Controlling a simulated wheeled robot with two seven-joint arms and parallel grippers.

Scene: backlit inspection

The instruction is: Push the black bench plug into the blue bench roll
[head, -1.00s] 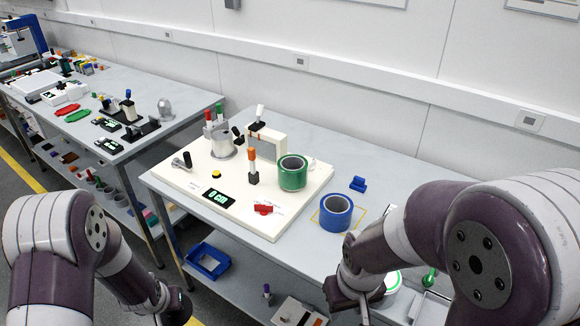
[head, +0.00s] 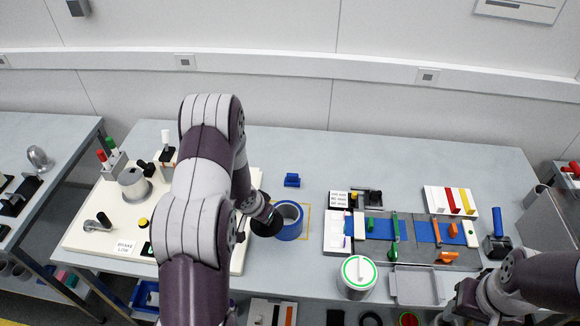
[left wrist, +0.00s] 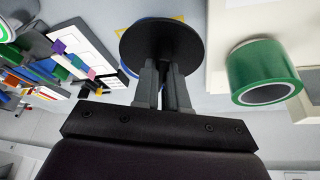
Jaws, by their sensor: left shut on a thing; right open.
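The blue bench roll (head: 291,234) stands upright on the bench inside a yellow outline, its hollow top showing in the head view. My left gripper (left wrist: 162,78) is shut on the stem of the black bench plug (left wrist: 162,42), a round black disc. In the head view the plug (head: 266,224) is tilted just left of the roll and overlaps its left edge in the picture; I cannot tell whether they touch. In the left wrist view the disc hides most of the roll. My right gripper (head: 470,297) is open, low at the right, partly hidden by its arm.
A green roll (left wrist: 268,72) stands near my left gripper. A small blue block (head: 292,180) lies behind the blue roll. A green-rimmed white tin (head: 357,278) and a tray with blue panels (head: 425,231) are to the right. The bench's back right is clear.

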